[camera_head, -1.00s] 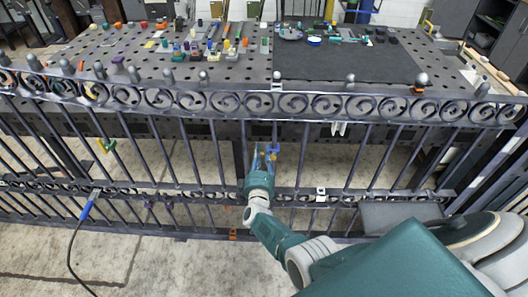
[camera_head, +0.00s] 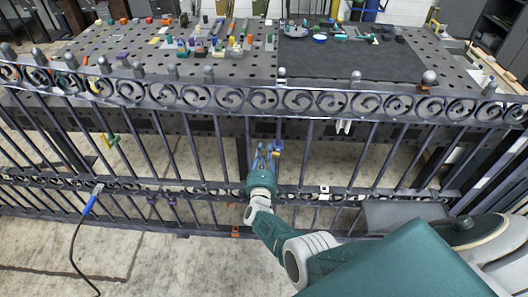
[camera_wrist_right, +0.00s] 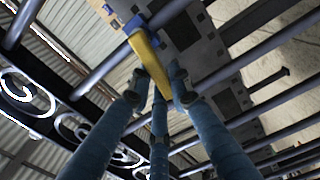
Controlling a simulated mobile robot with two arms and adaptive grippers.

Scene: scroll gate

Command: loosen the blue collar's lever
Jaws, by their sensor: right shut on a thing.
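The blue collar (camera_wrist_right: 135,23) sits on a bar of the dark gate, at the top of the right wrist view. Its yellow lever (camera_wrist_right: 147,58) hangs from it, pointing down between my fingers. My right gripper (camera_wrist_right: 163,92) has its fingers closed around the lever. In the head view, my right gripper (camera_head: 264,163) is at the middle of the gate, just above the lower scroll band. The collar (camera_head: 277,149) shows there only as a small blue patch, mostly hidden by the fingers. My left gripper is not in view.
Gate bars (camera_head: 222,150) stand close on both sides of my right gripper. A green and yellow clamp (camera_head: 113,141) is on the left bars. A blue-handled tool (camera_head: 90,204) with a black cable hangs at lower left. A perforated table (camera_head: 130,60) with small parts stands behind.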

